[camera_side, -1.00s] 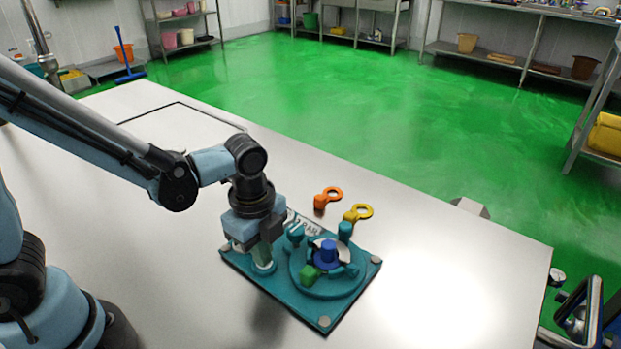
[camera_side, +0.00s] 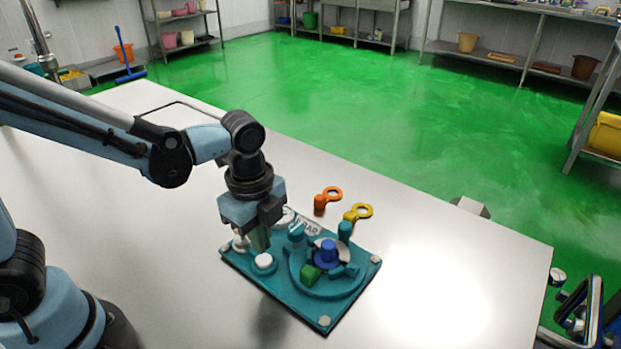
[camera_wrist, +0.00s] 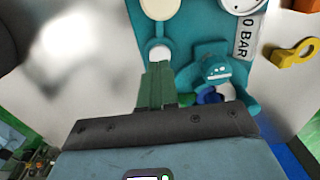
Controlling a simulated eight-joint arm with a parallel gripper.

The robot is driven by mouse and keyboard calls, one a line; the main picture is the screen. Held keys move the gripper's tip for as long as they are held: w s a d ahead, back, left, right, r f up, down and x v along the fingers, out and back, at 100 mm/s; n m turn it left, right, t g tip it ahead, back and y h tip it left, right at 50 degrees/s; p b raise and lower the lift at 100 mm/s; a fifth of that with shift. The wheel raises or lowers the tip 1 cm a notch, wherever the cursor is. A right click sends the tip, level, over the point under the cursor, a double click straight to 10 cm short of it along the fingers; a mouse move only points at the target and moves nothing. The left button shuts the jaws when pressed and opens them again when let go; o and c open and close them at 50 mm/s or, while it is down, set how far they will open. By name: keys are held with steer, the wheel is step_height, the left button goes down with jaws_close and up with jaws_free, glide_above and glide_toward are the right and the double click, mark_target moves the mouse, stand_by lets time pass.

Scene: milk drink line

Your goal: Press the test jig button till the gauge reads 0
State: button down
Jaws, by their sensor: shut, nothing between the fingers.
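The teal test jig (camera_side: 300,304) lies on the table. Its white round button (camera_side: 264,261) sits in a teal collar near the jig's left front. In the wrist view, the button (camera_wrist: 159,51) shows just beyond my fingertips, partly covered. My gripper (camera_side: 262,248) is shut and empty, pointing down a little above the button, with a small gap visible. The white gauge (camera_side: 284,217) is partly hidden behind my gripper. In the wrist view, the gauge (camera_wrist: 238,4) is cut by the top edge; its needle cannot be read. A plate (camera_wrist: 245,36) beside it shows "0 BAR".
A blue knob (camera_side: 328,250), a green block (camera_side: 310,274) and teal posts stand on the jig, right of my gripper. A larger white disc (camera_wrist: 159,8) lies beyond the button. Orange (camera_side: 328,197) and yellow (camera_side: 358,212) ringed pieces lie behind. The table's right front is clear.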

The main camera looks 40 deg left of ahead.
mark_target(259, 258)
steer(key=shift+r, duration=2.15)
steer(key=a+r+n+t, duration=0.3)
steer(key=a+n+t, duration=0.4)
steer(key=n, duration=1.1)
steer(key=shift+s+a, duration=0.4)
steer(key=shift+a, duration=0.75)
